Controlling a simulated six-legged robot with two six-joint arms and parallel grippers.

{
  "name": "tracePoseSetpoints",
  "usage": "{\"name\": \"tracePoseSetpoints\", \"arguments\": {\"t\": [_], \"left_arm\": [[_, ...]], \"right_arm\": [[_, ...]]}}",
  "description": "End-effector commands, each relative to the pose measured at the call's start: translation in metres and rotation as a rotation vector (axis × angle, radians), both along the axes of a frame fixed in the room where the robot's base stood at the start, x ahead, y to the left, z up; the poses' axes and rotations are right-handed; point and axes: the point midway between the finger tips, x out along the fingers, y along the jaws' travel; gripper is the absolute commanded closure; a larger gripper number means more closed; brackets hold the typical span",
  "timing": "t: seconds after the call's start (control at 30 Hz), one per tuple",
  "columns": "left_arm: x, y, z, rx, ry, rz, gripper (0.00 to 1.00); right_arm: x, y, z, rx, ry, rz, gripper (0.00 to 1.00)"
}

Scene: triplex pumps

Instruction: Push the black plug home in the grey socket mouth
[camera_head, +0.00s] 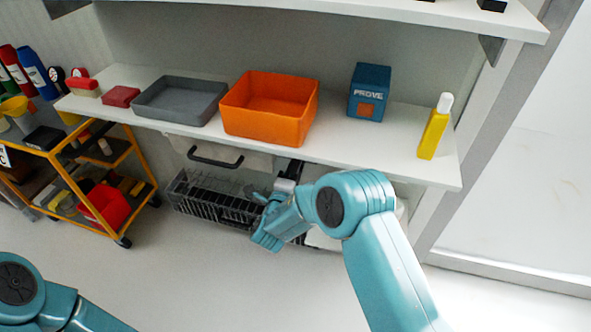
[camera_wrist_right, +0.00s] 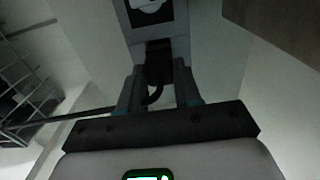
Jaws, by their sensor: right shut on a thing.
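In the right wrist view, my right gripper (camera_wrist_right: 158,85) is shut on the black plug (camera_wrist_right: 158,64), with one finger on each side. A black cable curls back from the plug between the fingers. The plug's far end is at the lower part of a grey socket unit (camera_wrist_right: 179,48). I cannot tell how deep the plug sits, and the mouth itself is hidden behind it. In the head view, the right gripper (camera_head: 293,170) reaches in under the shelf's front edge, and plug and socket cannot be made out there. My left gripper is out of view; only part of its arm shows lower left.
Above the right gripper is a white shelf (camera_head: 390,150) holding a grey tray (camera_head: 180,113), an orange bin (camera_head: 270,130), a blue box (camera_head: 369,92) and a yellow bottle (camera_head: 434,130). A wire basket (camera_head: 215,205) is left of it. An orange trolley (camera_head: 125,235) stands further left.

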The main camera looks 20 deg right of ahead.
Motion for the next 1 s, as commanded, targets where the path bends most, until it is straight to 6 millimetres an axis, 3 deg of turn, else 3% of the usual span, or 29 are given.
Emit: {"name": "tracePoseSetpoints", "arguments": {"t": [1.0], "left_arm": [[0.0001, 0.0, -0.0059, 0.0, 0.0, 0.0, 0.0]], "right_arm": [[0.0072, -0.0047, -0.0001, -0.001, -0.002, 0.0, 0.97]]}}
